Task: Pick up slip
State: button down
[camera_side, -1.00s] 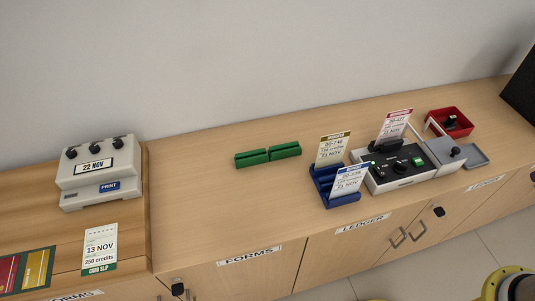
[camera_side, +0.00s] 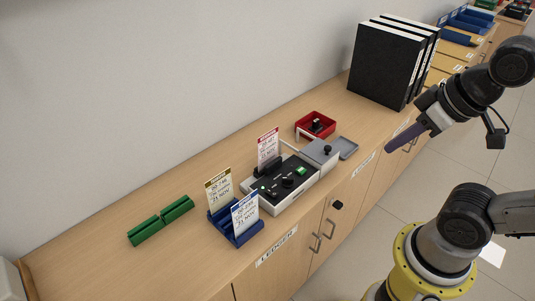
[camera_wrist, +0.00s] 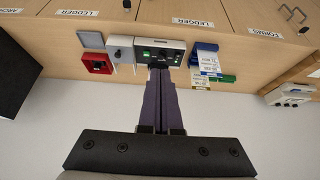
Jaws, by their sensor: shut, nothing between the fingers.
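A slip with a yellow header (camera_side: 219,190) and a slip with a blue header (camera_side: 245,214) stand upright in a blue rack (camera_side: 222,236) on the counter. A slip with a red header (camera_side: 268,147) stands at the back of a grey and black machine (camera_side: 253,200). My gripper (camera_side: 389,149) is shut and empty, off the counter's front side, well right of and apart from the slips. In the wrist view its dark purple fingers (camera_wrist: 160,72) lie together and overlap the machine. The blue-header slip (camera_wrist: 208,62) shows right of them; the red-header slip cannot be made out there.
A red tray (camera_side: 316,125) and a grey tray (camera_side: 348,148) are right of the machine. Green holders (camera_side: 162,221) lie left of the rack. Tall black binders (camera_side: 384,62) stand at the back right. The counter between binders and red tray is clear.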

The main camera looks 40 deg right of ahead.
jog(key=c, duration=1)
grip_release()
